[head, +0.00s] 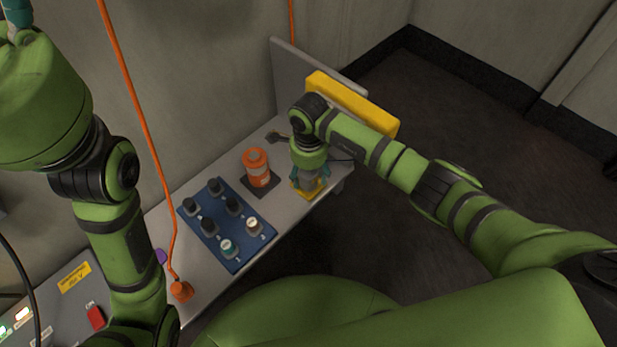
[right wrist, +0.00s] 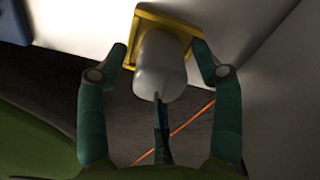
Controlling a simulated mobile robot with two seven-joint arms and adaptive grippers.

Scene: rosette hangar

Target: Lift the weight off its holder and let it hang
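The weight, a pale grey cylinder, shows in the right wrist view (right wrist: 162,68) between my right fingers. Its yellow holder (right wrist: 150,22) is behind its far end. In the head view the yellow holder (head: 306,192) sits near the bench's front edge, and the weight is mostly hidden by my right gripper (head: 311,182). That gripper points down over it. Its teal fingers (right wrist: 160,55) are spread on both sides of the weight, with a narrow gap visible on each side. My left gripper (head: 15,12) is only partly in view at the top left corner.
An orange canister (head: 257,168) stands on a dark mat left of the holder. A blue panel with several knobs (head: 212,222) is farther left. An orange cord (head: 150,130) runs down to an orange base (head: 181,290). A yellow block (head: 352,100) stands behind my right wrist.

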